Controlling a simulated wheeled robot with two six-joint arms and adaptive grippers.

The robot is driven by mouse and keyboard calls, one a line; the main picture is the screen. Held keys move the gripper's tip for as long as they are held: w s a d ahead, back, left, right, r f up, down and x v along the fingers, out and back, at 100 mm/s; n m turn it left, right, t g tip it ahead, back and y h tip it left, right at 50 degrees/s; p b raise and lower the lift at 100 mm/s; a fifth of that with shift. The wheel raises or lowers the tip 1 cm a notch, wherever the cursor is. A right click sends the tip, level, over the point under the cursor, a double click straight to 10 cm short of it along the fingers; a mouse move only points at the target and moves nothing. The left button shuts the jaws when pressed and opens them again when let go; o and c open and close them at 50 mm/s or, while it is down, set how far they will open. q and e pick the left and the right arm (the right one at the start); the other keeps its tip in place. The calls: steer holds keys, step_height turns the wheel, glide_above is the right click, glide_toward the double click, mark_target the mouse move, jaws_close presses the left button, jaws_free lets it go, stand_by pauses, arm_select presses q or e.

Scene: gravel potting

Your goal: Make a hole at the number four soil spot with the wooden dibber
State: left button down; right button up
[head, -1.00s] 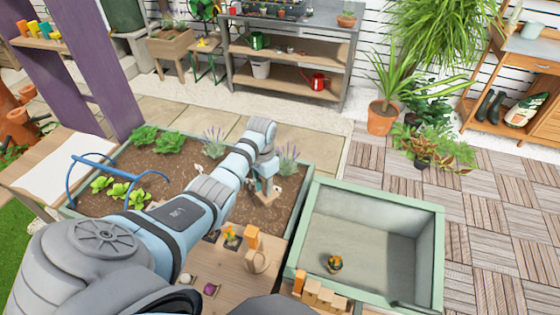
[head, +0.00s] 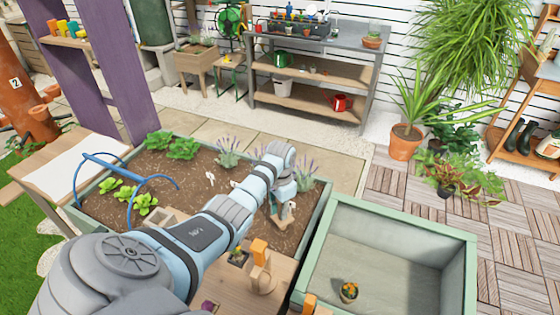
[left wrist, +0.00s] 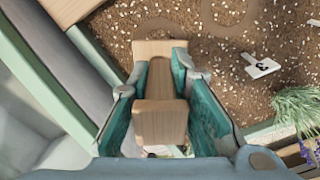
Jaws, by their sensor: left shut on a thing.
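My left gripper (head: 283,203) is over the right part of the soil bed (head: 190,205) in the head view. In the left wrist view, the left gripper (left wrist: 163,95) is shut on a wooden tool, seemingly the wooden dibber (left wrist: 160,122), with its wood showing between and beyond the teal pads. Its tip is hidden, so I cannot tell whether it touches soil. A white marker (left wrist: 263,66) that seems to read 3 lies to the right of it. Faint ring-shaped soil spots (left wrist: 232,22) show nearby. No number four is legible. My right gripper is not in view.
Lavender (head: 303,172) grows near the bed's right edge.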

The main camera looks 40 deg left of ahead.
mark_target(280, 220)
arm_select(q)
steer(key=shift+s, duration=0.1)
steer(key=shift+f, duration=0.15)
stand_by(0.4)
steer(key=shift+f, duration=0.15)
steer(key=shift+f+b, duration=2.2)
steer(key=shift+f, duration=0.6)
steer(key=shift+r, duration=0.15)
step_height(280, 220, up, 10)
steer(key=p, duration=1.1)
steer(key=shift+r, duration=0.2)
steer(key=shift+f, duration=0.15)
